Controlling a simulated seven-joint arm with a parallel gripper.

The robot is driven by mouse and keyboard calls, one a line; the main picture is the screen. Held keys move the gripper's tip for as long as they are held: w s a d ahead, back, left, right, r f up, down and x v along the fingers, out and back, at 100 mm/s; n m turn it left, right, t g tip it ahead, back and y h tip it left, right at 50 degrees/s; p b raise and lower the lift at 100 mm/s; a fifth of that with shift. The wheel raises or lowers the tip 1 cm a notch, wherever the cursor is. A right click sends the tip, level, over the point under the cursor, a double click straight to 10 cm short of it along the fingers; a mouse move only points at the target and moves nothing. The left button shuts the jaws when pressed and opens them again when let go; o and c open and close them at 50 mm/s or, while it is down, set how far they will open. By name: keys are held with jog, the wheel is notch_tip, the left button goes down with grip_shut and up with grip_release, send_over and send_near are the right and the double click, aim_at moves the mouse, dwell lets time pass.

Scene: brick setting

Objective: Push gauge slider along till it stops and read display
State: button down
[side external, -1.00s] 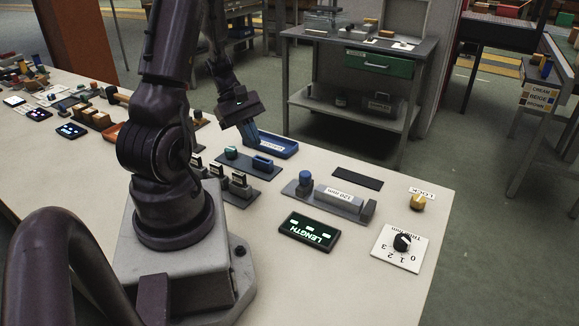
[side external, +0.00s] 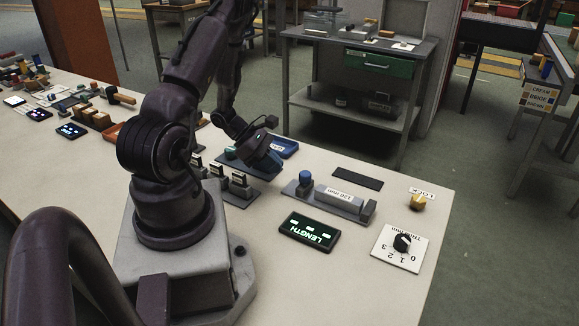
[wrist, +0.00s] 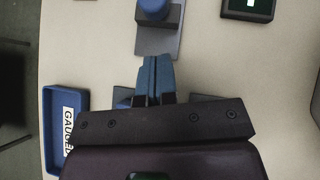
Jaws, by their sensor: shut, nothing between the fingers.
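The length gauge has a grey base (side external: 355,212) with a blue knob, the slider (side external: 305,179), at its left end. A grey block labelled 120 mm (side external: 338,199) lies on the base, right of the knob. The LENGTH display (side external: 308,232) in front shows a few short bright dashes, not a readable number. My gripper (side external: 276,164) is left of the knob and apart from it, with its blue fingers together and empty. In the wrist view the shut fingertips (wrist: 154,62) point towards the blue slider knob (wrist: 153,9), with a gap between. The 120 mm block is out of the wrist view.
A blue tray labelled GAUGED (wrist: 47,128) lies beside my gripper. Grey blocks on a rack (side external: 238,185) stand near my arm. A dark flat strip (side external: 357,179), a yellow LOCK knob (side external: 417,203) and a dial plate (side external: 398,250) lie around the gauge. Bare table surrounds the display.

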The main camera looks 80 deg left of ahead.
jog(key=shift+w+d+f, duration=0.1)
jog(key=shift+w+d, duration=0.45)
jog(key=shift+w, duration=0.4)
jog(key=shift+w+d, duration=0.5)
jog(key=shift+w, duration=0.4)
jog(key=shift+w+d, duration=1.8)
jog(key=shift+d, duration=0.05)
jog(key=s+a, duration=0.1)
jog(key=s, duration=0.1)
jog(key=s+a, duration=0.1)
jog(key=s, duration=0.1)
jog(key=shift+a, duration=0.4)
jog(key=v, duration=1)
jog(key=shift+s+a, duration=0.25)
jog(key=shift+a, duration=0.05)
